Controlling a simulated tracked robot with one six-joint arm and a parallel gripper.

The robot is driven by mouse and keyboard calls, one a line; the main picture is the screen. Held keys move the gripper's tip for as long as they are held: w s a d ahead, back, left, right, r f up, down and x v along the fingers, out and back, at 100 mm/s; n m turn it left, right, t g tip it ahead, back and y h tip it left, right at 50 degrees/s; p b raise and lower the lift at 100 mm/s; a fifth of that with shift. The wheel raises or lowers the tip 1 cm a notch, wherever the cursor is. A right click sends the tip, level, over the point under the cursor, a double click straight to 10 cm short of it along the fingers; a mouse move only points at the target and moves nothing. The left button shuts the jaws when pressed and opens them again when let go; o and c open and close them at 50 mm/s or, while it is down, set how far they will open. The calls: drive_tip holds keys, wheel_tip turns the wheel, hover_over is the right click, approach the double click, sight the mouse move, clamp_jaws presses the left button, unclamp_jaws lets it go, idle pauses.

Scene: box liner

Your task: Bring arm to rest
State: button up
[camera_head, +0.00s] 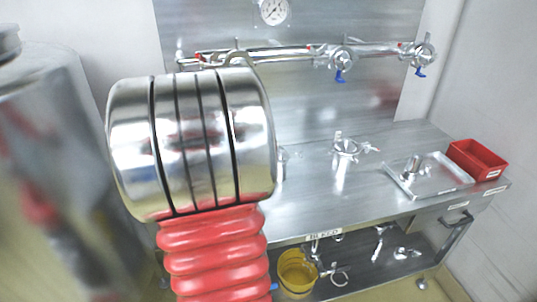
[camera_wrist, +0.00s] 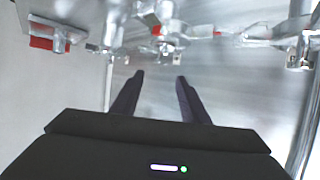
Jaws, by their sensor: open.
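In the wrist view my gripper (camera_wrist: 160,77) shows two dark fingers spread apart, with a clear gap between the tips. Nothing is held between them. The fingers point toward a shiny metal surface, and metal fittings lie beyond them across the top of the picture. The gripper does not show in the head view, where a large polished metal cylinder and red bellows fill the near left and middle.
A steel bench (camera_head: 310,205) bears a metal tray (camera_head: 440,184), a red bin (camera_head: 477,160) and a metal fitting (camera_head: 346,147). A pipe with valves (camera_head: 343,58) and a gauge (camera_head: 274,11) are on the back panel. A yellow bucket (camera_head: 297,276) stands below.

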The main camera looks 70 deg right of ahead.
drive_tip(key=shift+w+a+r, duration=0.15)
drive_tip(key=shift+a+r, duration=0.05)
drive_tip(key=shift+a, duration=0.4)
idle(0.3)
